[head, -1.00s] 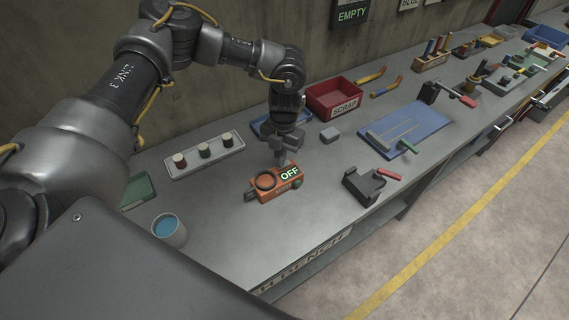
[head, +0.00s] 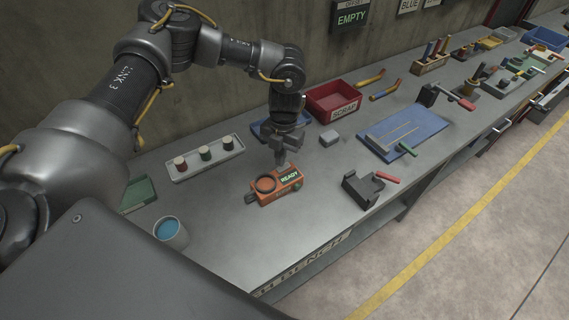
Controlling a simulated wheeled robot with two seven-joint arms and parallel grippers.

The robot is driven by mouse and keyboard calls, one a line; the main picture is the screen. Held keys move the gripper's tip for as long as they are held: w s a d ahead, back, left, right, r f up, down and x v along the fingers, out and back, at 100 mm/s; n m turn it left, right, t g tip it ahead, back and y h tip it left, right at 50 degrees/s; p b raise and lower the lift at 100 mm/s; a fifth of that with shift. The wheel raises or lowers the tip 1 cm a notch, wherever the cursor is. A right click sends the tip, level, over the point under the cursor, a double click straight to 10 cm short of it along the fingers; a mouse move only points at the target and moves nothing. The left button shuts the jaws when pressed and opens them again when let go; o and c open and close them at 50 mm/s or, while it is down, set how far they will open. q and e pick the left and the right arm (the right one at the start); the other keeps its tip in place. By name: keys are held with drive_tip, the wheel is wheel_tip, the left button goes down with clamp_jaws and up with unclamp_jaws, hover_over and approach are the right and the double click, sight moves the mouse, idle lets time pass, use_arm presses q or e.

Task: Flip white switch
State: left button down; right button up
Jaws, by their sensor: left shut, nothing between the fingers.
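An orange box (head: 280,194) sits on the grey bench, with a round dark ring (head: 265,184) on top and a small lit display (head: 289,177) that reads READY. A small green spot shows at its right end. I cannot make out a white switch; it is too small or hidden behind my gripper. My left gripper (head: 281,163) points down at the back edge of the orange box, shut and with nothing in it. I cannot tell whether its tips touch the box. My right gripper is not in view.
A tray (head: 188,172) with three capped cylinders and a cup of blue liquid (head: 170,233) stand to the left. A red SCRAP bin (head: 335,100) is behind, a dark clamp fixture (head: 362,190) to the right. A blue mat (head: 418,127) lies farther right. Bench in front is clear.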

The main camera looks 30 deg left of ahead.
sight(280, 169)
use_arm(q)
wheel_tip(280, 169, up, 5)
drive_tip(key=p, duration=0.3)
drive_tip(key=shift+f, duration=0.1)
idle(0.5)
